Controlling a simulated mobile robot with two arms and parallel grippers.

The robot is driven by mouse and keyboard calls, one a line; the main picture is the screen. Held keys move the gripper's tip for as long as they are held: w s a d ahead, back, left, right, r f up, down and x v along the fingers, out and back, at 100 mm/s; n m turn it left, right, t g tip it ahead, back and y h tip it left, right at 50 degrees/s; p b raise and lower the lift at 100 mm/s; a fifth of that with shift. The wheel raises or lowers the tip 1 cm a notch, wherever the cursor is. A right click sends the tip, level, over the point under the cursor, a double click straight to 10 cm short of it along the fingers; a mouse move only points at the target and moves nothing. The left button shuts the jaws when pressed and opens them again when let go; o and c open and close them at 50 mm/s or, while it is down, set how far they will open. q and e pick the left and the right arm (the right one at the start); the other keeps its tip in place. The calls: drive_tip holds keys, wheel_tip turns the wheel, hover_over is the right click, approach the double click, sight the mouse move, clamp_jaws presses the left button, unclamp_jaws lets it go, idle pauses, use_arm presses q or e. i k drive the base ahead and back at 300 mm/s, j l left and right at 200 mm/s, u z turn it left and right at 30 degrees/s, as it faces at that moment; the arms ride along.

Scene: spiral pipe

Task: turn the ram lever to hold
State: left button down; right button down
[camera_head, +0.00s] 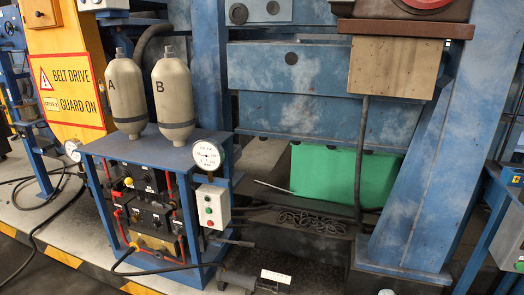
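No lever marked ram or hold can be read at this size. A blue hydraulic stand (213,172) holds dark valve blocks (148,196) with red pipes and small knobs, one yellowish-white. A short dark bar (234,242) sticks out at the stand's lower right; I cannot tell whether it is the lever. Below it is a dark cylindrical part (238,279) with a white label plate (275,277) beside it, cut by the bottom edge. Neither of my grippers is in view.
Two bottles, A (126,95) and B (172,97), stand on the stand. A gauge (208,154) and button box (213,206) are at its right. A big blue press (300,72) stands behind, with a green panel (325,172). Black hoses (40,228) cross the floor.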

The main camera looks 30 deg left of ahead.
sight(129, 181)
drive_tip(key=u, duration=1.85)
